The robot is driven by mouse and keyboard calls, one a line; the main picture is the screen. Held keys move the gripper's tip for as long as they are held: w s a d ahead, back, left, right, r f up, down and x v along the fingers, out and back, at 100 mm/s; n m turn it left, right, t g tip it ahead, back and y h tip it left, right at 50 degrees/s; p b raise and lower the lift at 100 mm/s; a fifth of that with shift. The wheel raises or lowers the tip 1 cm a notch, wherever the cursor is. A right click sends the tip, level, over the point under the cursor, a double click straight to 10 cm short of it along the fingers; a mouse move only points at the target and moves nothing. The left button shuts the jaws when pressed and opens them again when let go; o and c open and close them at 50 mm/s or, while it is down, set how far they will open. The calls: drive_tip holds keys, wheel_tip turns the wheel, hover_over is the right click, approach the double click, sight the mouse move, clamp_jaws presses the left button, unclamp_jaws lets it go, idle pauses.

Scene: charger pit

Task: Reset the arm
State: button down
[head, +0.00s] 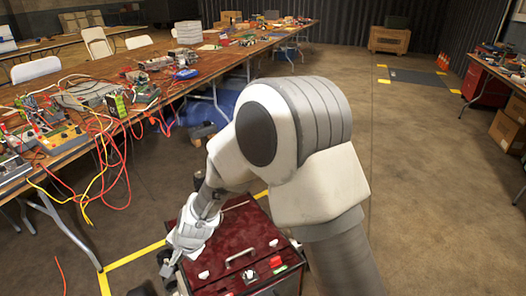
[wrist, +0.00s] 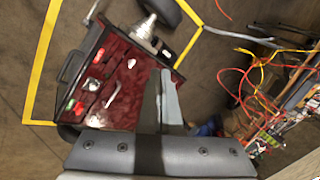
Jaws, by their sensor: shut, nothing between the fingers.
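My arm (head: 290,140) reaches up into the middle of the head view and bends down to the left at its large white joint. My gripper (head: 168,268) hangs low at the lower left of the arm, pointing down, small and partly unclear in this view. In the wrist view my gripper (wrist: 164,74) has its two grey fingers together, with nothing between them. Nothing is held.
A long wooden table (head: 150,105) at the left holds electronics and loose cables; red and yellow cables (head: 100,150) hang over its edge. Yellow floor tape (head: 130,257) runs near my gripper. Another table (head: 500,75) stands at right. The floor (head: 420,180) between is open.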

drive_tip(key=s+d+r+n+t+h, duration=0.1)
drive_tip(key=d+r+n+t, duration=0.15)
drive_tip(key=d+r, duration=1.6)
drive_tip(key=s+d+r+n+h, duration=0.15)
drive_tip(key=s+d+r, duration=0.25)
drive_tip(key=s+d, duration=0.45)
drive_tip(key=s+d+r+n+h, duration=0.1)
drive_tip(key=s+d+r+h, duration=0.15)
drive_tip(key=s+d, duration=0.6)
wheel_tip(320, 180, up, 21)
drive_tip(key=w+d+p, duration=0.1)
drive_tip(key=p, duration=1.8)
drive_tip(key=shift+w+f+p, duration=0.2)
drive_tip(key=shift+w+p, duration=0.05)
drive_tip(key=shift+p, duration=0.15)
